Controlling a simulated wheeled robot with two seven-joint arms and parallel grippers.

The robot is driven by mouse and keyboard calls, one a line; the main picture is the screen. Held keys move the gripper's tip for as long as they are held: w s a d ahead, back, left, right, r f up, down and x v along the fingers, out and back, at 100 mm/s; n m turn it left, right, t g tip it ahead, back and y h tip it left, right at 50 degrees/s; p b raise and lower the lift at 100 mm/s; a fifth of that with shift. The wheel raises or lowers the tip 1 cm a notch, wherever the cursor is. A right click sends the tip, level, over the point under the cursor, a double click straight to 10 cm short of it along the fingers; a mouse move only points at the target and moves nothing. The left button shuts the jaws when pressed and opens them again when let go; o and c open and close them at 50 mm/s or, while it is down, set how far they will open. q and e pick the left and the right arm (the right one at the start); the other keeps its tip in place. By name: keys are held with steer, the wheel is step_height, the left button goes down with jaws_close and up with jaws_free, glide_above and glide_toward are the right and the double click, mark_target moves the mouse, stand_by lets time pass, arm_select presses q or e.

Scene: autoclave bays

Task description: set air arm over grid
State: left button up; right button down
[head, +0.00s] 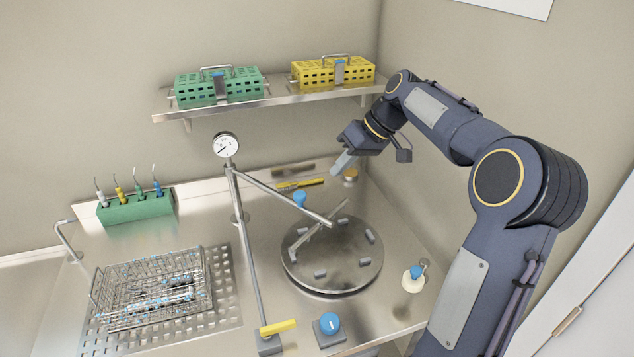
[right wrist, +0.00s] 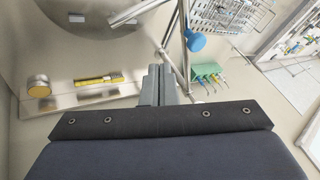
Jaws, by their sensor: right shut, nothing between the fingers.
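The air arm (head: 270,189) is a thin metal tube that slants right from a post (head: 235,200) with a round gauge (head: 226,145) on top. Its end is above the round metal disc (head: 335,265), not the grid. A blue knob (head: 299,200) sits on the arm; it also shows in the right wrist view (right wrist: 195,41). The perforated grid (head: 220,317) lies at the left, with a wire basket (head: 150,290) on it. My right gripper (head: 341,165) is shut and empty, behind the disc and right of the knob, apart from the arm. My left gripper is out of view.
A shelf (head: 275,101) above holds green (head: 222,88) and yellow (head: 333,73) boxes. A green holder (head: 136,208) with several tools stands back left. A yellow lever (head: 278,327) and blue dial (head: 330,323) are at the front. A white bottle (head: 413,280) stands right.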

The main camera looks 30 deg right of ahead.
steer(key=w+a+f+p, duration=0.1)
steer(key=a+f, duration=0.2)
steer(key=a, duration=0.2)
steer(key=shift+a+f, duration=0.3)
steer(key=shift+a, duration=0.05)
steer(key=shift+a, duration=0.1)
